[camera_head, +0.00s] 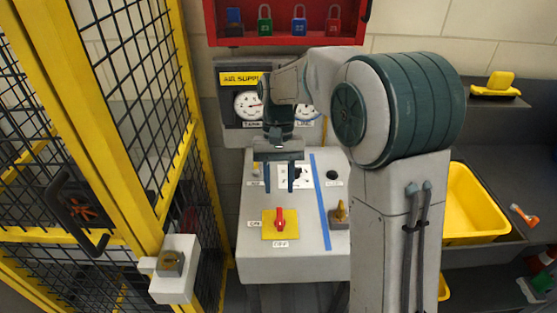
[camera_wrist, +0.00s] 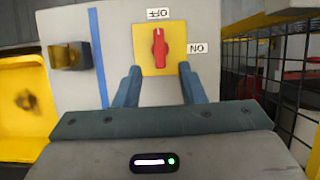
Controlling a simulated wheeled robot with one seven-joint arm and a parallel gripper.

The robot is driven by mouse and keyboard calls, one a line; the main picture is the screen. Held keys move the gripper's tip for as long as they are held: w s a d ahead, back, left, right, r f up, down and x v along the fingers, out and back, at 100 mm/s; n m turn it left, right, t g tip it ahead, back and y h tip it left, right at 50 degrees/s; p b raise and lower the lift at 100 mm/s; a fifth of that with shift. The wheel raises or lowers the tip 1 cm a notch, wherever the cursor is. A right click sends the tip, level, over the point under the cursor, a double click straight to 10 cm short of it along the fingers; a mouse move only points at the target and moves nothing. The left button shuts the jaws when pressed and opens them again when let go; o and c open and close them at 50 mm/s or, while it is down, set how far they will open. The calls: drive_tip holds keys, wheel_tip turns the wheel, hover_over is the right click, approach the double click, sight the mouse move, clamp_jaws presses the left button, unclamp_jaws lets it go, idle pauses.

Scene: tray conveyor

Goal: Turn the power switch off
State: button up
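The power switch is a red rotary handle (camera_head: 280,219) on a yellow plate (camera_head: 266,231) on the grey console's sloping top. The handle stands vertical in the head view, in line with the OFF label (camera_head: 280,244) below it. The ON label (camera_head: 254,224) is left of the plate. In the wrist view, the handle (camera_wrist: 159,48) is upright, with a pale mark at its top end toward the upside-down OFF label (camera_wrist: 158,14). My gripper (camera_head: 279,190) is open and empty, apart from the handle. Its fingers (camera_wrist: 160,76) straddle the handle's line in the wrist view.
A blue strip (camera_head: 321,203) runs down the console, with a brass-coloured padlock-like part (camera_head: 341,212) right of it. A yellow mesh fence (camera_head: 130,160) stands left. A yellow bin (camera_head: 470,205) is at right. Gauges (camera_head: 249,105) and a red padlock cabinet (camera_head: 285,42) are behind.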

drive_tip(key=v, duration=0.6)
drive_tip(key=shift+w+r, duration=0.1)
drive_tip(key=s+d+f+t, duration=0.1)
drive_tip(key=s+d+t, duration=0.2)
drive_tip(key=s+d, duration=0.3)
drive_tip(key=s+d+f+t, duration=0.2)
drive_tip(key=s+d+t, duration=0.2)
drive_tip(key=s, duration=0.9)
drive_tip(key=shift+d+t, duration=0.3)
drive_tip(key=shift+d, duration=0.55)
drive_tip(key=shift+f, duration=0.15)
